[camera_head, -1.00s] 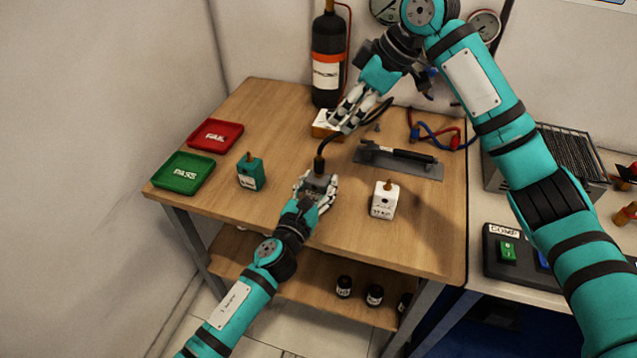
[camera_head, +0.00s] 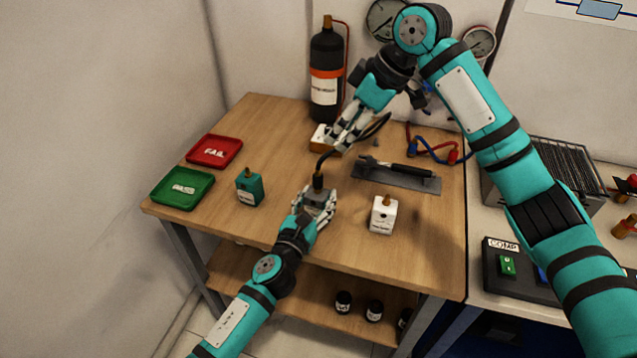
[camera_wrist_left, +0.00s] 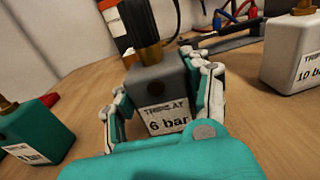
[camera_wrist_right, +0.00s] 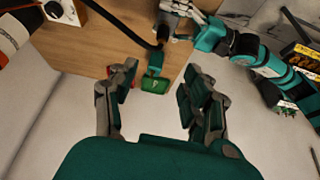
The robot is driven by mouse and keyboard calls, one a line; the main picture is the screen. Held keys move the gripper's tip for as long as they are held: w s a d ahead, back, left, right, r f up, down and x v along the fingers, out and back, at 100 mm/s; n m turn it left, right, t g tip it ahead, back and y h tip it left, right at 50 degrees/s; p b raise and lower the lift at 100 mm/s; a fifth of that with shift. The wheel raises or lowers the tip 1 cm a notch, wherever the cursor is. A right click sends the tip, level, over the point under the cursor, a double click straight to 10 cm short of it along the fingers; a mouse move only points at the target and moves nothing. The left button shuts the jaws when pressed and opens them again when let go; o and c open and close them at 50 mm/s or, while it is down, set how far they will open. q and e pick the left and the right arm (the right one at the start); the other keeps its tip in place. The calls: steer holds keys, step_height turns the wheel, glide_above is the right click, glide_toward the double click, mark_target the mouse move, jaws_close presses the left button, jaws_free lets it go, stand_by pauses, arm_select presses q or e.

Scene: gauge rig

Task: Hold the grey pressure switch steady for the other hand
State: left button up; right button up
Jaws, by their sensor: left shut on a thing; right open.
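The grey pressure switch (camera_wrist_left: 158,88) stands on the table, its label reading "6 bar" in the left wrist view. My left gripper (camera_head: 316,202) is shut around its sides, with fingers on both flanks. A dark fitting (camera_wrist_left: 142,28) with a black hose sits on top of the switch; in the head view the hose (camera_head: 324,158) curves up toward the back of the table. My right gripper (camera_head: 345,130) is open and empty, above the rear of the table near the hose. Its spread fingers also show in the right wrist view (camera_wrist_right: 158,105).
A teal switch (camera_head: 249,188) stands left and a white switch (camera_head: 383,216) right of the grey one. Green PASS (camera_head: 182,204) and red FAIL (camera_head: 214,165) trays lie at left. A grey mat with a wrench (camera_head: 425,184), a black cylinder (camera_head: 325,70) and coiled leads (camera_head: 432,150) are behind.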

mark_target(318, 177)
steer(key=s+a+f+m+t+h, duration=0.3)
steer(key=a+f+m+h, duration=0.15)
steer(key=m, duration=0.75)
steer(key=x, duration=1.1)
steer(key=shift+w, duration=0.1)
jaws_close()
